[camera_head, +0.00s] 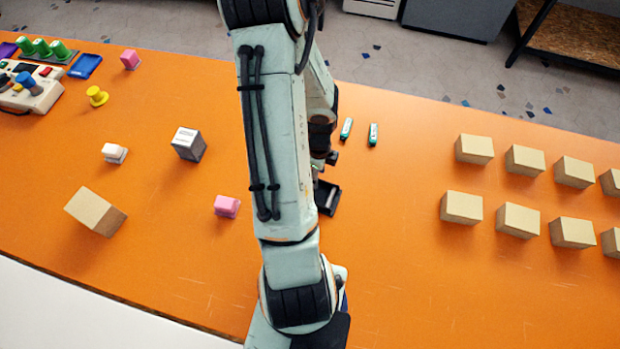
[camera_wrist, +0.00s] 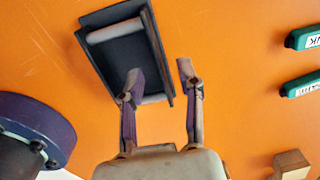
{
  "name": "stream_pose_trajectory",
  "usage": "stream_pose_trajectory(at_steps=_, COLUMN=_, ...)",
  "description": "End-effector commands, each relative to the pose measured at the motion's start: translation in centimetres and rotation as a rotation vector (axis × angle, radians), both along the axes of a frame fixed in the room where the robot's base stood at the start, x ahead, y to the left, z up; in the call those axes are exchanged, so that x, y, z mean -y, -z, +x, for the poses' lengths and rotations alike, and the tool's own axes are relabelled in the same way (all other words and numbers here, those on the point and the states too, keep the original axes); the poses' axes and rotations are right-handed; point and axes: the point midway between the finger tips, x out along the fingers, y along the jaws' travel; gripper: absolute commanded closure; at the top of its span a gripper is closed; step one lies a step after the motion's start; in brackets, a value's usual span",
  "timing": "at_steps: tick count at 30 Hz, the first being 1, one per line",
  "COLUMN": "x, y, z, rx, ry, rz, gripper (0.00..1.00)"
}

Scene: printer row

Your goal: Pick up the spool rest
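The spool rest appears to be the dark, shallow tray with pale rollers; it lies on the orange table in the wrist view (camera_wrist: 122,58). In the head view the dark tray (camera_head: 328,198) shows just right of my arm, partly hidden by it. My gripper (camera_wrist: 160,76) is open, with nothing held. In the wrist view its left finger overlaps the tray and its right finger is just beyond the tray's right wall. The height of the fingertips above the tray is hard to tell, and no contact is clear.
Two green ink boxes (camera_head: 346,129) (camera_head: 373,134) lie beyond the tray. Several tan boxes (camera_head: 462,207) stand in rows at right. A pink block (camera_head: 227,206), a grey box (camera_head: 188,144) and a tan box (camera_head: 94,212) stand at left. Orange table is clear right of the tray.

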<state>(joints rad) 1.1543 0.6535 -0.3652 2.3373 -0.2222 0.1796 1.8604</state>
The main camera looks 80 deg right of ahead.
Motion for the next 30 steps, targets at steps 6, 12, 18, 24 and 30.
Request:
stream_pose_trajectory(at_steps=6, x=0.0, y=2.0, z=0.0, rx=0.000, ry=-0.001, rz=0.000, gripper=0.64)
stream_pose_trajectory(at_steps=12, x=0.0, y=2.1, z=0.0, rx=0.001, ry=-0.001, rz=-0.001, gripper=0.64)
stream_pose_trajectory(at_steps=18, x=0.0, y=2.1, z=0.1, rx=0.001, ry=-0.002, rz=-0.001, gripper=1.00)
stream_pose_trajectory(at_steps=24, x=0.0, y=2.1, z=0.1, rx=0.001, ry=-0.002, rz=-0.001, gripper=1.00)
stream_pose_trajectory(at_steps=30, x=0.0, y=2.0, z=0.1, rx=0.001, ry=-0.002, rz=-0.001, gripper=1.00)
